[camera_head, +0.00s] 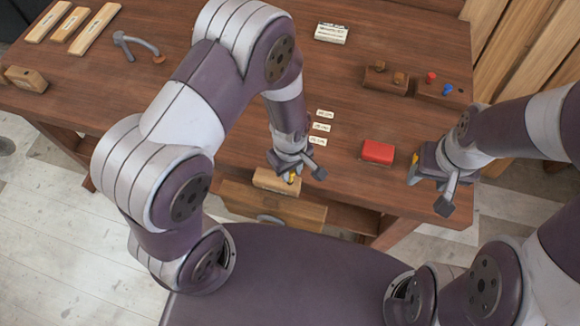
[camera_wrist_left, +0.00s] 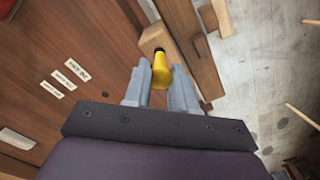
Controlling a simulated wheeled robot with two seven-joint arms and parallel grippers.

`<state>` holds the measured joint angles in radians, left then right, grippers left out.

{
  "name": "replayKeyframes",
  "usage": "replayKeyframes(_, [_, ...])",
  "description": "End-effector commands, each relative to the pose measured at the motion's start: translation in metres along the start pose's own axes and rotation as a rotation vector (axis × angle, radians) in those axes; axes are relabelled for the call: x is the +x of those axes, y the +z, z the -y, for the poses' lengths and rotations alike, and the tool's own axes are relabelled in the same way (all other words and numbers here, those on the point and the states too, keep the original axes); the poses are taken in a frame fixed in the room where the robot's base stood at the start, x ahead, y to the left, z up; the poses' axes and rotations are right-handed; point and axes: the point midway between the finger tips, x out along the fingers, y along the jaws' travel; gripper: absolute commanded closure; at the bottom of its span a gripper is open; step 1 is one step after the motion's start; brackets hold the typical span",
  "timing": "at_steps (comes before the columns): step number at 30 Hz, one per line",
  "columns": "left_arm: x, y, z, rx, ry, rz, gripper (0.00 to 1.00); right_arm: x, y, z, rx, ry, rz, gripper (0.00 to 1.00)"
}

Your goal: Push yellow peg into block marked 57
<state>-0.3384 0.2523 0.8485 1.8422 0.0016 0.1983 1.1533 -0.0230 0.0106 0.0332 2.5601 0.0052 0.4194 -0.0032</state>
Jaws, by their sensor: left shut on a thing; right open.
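The yellow peg (camera_wrist_left: 161,66) is between the fingers of my left gripper (camera_head: 292,176), which is shut on it. A light wooden block (camera_head: 270,183) lies at the table's front edge, just beneath the gripper. In the left wrist view the peg's far end overlaps this block (camera_wrist_left: 148,40); I cannot tell whether it has entered a hole. No number can be read on the block. My right gripper (camera_head: 428,178) is open and empty, over the right front part of the table.
A red box (camera_head: 378,152) sits between the grippers. Small white labels (camera_head: 322,127) lie behind the left gripper. Brown blocks with pegs (camera_head: 388,80) stand at the back right. Boards (camera_head: 75,30) and a bent tool (camera_head: 136,45) lie at the far left. An open drawer (camera_head: 262,203) juts out below the front edge.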

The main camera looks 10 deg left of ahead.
Motion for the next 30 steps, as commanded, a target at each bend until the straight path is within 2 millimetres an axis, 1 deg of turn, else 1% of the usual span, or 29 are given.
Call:
replayKeyframes(12, [0.0015,0.0001,-0.0002,0.000,0.001,0.000,1.00,0.0001,0.0000,0.0000,0.000,0.000,0.000,0.49])
replayKeyframes(19, [0.0092,0.0000,-0.0003,0.000,0.001,0.000,1.00,0.0047,0.0006,0.0000,0.000,0.000,0.000,0.49])
replayKeyframes(30, [0.0090,0.0001,-0.0003,0.000,0.001,0.000,1.00,0.0041,0.0005,0.0000,0.000,0.000,0.000,0.49])
